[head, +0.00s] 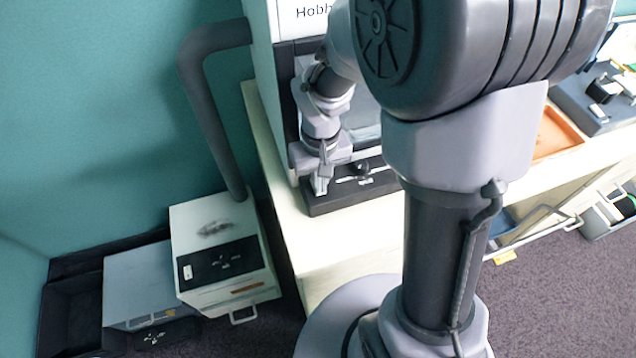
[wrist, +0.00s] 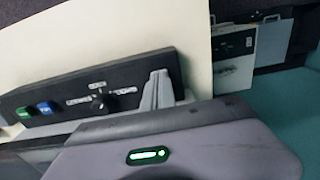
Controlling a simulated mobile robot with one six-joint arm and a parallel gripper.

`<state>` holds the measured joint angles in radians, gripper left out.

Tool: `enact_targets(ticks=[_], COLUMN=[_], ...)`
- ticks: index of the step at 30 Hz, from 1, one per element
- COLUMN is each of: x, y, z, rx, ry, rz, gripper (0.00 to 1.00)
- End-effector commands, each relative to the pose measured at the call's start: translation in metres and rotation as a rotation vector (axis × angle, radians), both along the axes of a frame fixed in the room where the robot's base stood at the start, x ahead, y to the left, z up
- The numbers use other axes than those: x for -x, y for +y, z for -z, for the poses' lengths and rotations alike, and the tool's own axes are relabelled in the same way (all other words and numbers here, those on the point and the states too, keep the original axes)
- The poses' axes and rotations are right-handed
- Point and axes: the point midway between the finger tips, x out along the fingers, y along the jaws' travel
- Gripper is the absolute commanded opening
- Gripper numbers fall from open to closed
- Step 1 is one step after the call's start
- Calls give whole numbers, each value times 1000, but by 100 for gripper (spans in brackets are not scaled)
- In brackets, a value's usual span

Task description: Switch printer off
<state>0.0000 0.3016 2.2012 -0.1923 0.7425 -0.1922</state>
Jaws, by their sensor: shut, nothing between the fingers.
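The printer is a tall pale machine (head: 262,45) with partly hidden lettering, "Hobb…", at its top; my arm covers much of its front. A black control panel (head: 345,193) runs along its base and shows close up in the wrist view (wrist: 125,76). The panel carries a green button (wrist: 24,112), a blue button (wrist: 45,107) and a black knob (wrist: 99,98) with small unreadable labels around it. My gripper (head: 321,188) is shut and empty, pointing down at the panel's left end in the head view. In the wrist view its fingers (wrist: 158,84) are beside the knob; I cannot tell whether they touch the panel.
A white cabinet (head: 205,225) with a thick grey duct (head: 213,120) and a grey box (head: 137,275) stand on the floor at left. An orange tray (head: 556,133) and dark equipment (head: 590,100) lie on the pale counter (head: 335,250) at right. Carpet is clear at lower right.

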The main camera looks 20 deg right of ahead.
Motion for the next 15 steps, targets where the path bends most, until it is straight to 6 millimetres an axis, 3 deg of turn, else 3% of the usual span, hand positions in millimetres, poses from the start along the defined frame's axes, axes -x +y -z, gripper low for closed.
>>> enact_targets(ticks=[5,15], x=[0,0], y=[0,0], z=[-8,-47], rx=[0,0], ry=[-1,0], rz=[0,0], gripper=[0,0])
